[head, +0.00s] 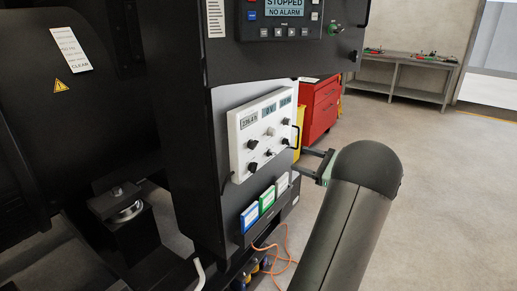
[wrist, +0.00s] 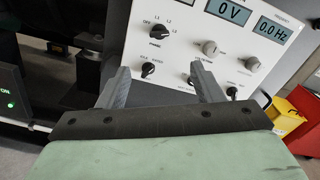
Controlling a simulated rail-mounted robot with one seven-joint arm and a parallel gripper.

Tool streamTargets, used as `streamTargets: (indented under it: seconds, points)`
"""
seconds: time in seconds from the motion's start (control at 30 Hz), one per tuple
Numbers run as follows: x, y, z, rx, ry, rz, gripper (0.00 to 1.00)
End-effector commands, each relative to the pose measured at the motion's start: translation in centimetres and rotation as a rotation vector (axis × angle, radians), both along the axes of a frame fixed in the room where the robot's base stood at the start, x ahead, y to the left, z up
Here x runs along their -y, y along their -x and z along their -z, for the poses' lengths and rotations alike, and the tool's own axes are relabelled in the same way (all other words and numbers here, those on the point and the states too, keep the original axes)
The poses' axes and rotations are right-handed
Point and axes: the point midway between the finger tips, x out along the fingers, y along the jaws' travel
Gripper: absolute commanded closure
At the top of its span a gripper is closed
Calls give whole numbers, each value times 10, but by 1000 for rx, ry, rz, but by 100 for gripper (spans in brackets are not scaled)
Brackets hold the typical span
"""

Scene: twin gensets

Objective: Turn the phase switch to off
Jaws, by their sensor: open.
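The phase switch (wrist: 160,31) is a black rotary knob at the upper left of a white instrument panel (wrist: 203,49). Marks OFF, L1, L2 and L3 surround it. Its pointer seems turned toward the right, near L3, but this is hard to tell. In the head view the switch (head: 253,144) is small on the panel (head: 238,150). My gripper (wrist: 160,68) is open and empty, its fingers apart below the phase switch, not touching it. In the head view my gripper (head: 306,161) is right of the panel.
A smaller black knob (wrist: 148,70) shows between my fingers, and a grey knob (wrist: 209,48) is right of the phase switch. A red cabinet (head: 320,105) stands behind. A black handle (head: 296,137) sits at the panel's right edge. Open floor lies right.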

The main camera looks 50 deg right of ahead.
Motion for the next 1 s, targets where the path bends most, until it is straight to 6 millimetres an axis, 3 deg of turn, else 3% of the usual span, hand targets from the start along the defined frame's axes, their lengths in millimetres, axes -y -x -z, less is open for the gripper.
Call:
streamTargets:
  seconds: [0.7,1.0]
  points:
    - [-12,-143,-3,-2,1,-6,40]
    - [-13,-168,-1,-3,1,-4,40]
